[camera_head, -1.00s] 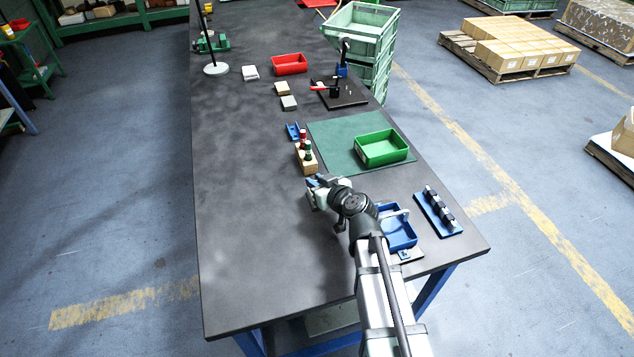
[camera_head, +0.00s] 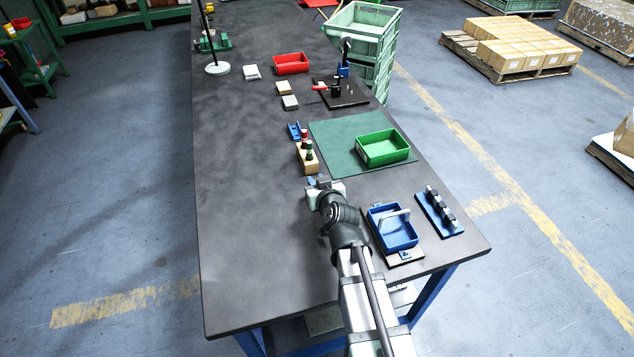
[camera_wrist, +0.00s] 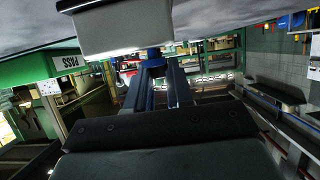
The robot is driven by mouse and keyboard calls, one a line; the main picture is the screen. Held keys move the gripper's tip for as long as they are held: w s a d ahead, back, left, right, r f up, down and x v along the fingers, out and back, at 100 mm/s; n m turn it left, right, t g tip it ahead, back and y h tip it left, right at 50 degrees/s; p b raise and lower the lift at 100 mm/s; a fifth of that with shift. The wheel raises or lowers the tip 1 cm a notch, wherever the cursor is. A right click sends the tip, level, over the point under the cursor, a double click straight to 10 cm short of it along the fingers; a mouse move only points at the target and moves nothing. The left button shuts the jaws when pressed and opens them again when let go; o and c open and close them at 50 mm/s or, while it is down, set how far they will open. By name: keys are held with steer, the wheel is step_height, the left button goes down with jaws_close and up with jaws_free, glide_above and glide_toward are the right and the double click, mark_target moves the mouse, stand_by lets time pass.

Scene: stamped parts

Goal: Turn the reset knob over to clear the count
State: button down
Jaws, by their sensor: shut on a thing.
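My gripper (camera_head: 319,184) is low over the near middle of the dark bench, just in front of the wooden block. In the wrist view its two blue fingers (camera_wrist: 155,82) are closed on a small blue knob (camera_wrist: 153,53). The wrist picture appears upside down. The knob sits against the edge of a pale grey box (camera_wrist: 118,30), which seems to be the counter's body. In the head view my gripper and wrist largely hide the counter, and I cannot read any count or tell the knob's angle.
A wooden block (camera_head: 309,169) with red and green pieces stands just beyond. A green tray (camera_head: 383,160) lies on a green mat (camera_head: 335,130). A blue tote (camera_head: 398,238) and a blue rack (camera_head: 446,230) stand at right. The bench's left side (camera_head: 245,200) is clear.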

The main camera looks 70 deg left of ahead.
steer(key=c, duration=1)
jaws_free()
steer(key=v, duration=1.2)
